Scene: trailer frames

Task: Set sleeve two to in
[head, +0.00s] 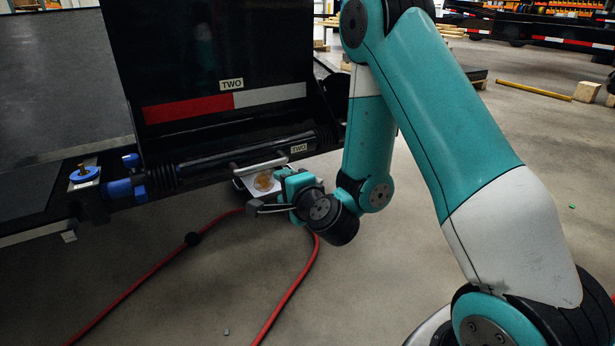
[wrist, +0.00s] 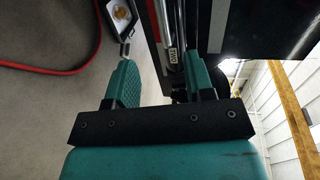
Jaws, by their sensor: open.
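Sleeve two (head: 220,158) is a long black cylinder with ribbed ends, lying along the black frame under a panel marked TWO. A small TWO label (head: 299,149) sits near its right end, and a pale grey bar handle (head: 258,163) stands off its front. My gripper (head: 268,193) is open in front of the sleeve's right part, just below the handle. In the wrist view my gripper (wrist: 160,75) has its two teal fingers apart with nothing held. The sleeve's TWO label (wrist: 174,57) shows beyond the gap, nearer the right finger. Whether a finger touches the handle is unclear.
A red hose (head: 155,270) lies on the floor below. A pale box with a round amber part (head: 264,182) is behind my gripper. The floor in front is mostly clear.

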